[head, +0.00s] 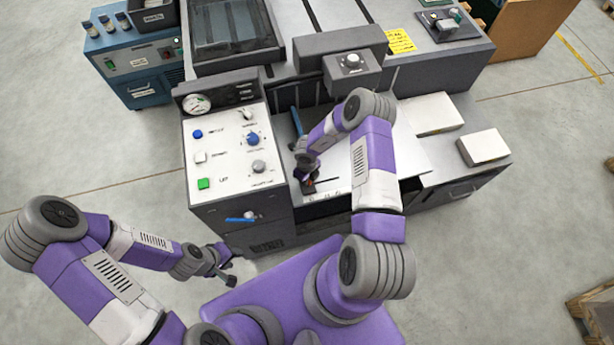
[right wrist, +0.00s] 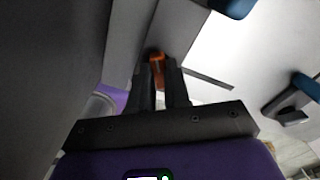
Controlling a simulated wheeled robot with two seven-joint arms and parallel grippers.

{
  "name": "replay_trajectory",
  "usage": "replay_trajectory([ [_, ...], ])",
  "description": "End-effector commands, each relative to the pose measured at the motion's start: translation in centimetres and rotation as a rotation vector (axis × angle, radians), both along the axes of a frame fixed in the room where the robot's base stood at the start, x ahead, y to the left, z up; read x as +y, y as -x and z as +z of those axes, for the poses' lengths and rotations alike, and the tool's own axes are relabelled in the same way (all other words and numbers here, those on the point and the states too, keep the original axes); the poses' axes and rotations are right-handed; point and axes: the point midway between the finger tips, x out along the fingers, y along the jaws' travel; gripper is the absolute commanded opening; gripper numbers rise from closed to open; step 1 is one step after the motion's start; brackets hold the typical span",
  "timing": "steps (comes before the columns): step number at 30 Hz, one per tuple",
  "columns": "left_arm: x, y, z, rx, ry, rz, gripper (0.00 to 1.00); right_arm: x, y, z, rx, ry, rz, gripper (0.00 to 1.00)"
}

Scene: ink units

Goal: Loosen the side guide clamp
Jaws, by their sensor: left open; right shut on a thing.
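The side guide clamp (head: 326,181) shows in the head view as a small dark piece with an orange-red part at the left of the white feed table. My right gripper (head: 307,184) reaches down onto it from above. In the right wrist view, my right gripper (right wrist: 164,78) is shut on an orange lever (right wrist: 156,56), which looks to be the clamp's; the fingers hide most of it. How far the lever is turned I cannot tell. My left gripper (head: 228,272) is open and empty, low in front of the machine and apart from it.
A control panel (head: 225,150) with a gauge, knobs and buttons stands left of the feed table. A blue lever (head: 297,121) rises behind my right gripper. Two paper stacks (head: 483,147) lie to the right. Open floor (head: 90,160) lies to the left.

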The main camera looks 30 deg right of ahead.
Motion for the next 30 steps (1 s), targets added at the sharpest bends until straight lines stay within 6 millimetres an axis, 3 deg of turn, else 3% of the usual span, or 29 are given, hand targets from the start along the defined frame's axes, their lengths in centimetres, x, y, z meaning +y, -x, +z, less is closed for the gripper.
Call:
replay_trajectory([
  [12,0.00,0.00,0.55,0.000,0.000,0.000,0.43,0.06,-0.17,0.08,-0.004,-0.001,0.200,0.00],
  [29,0.00,0.01,0.60,0.000,0.000,0.000,0.43,0.08,-0.20,0.08,-0.005,-0.001,0.234,0.00],
  [30,0.00,0.00,0.60,0.000,0.000,0.000,0.43,0.08,-0.20,0.08,-0.005,-0.001,0.234,0.18],
])
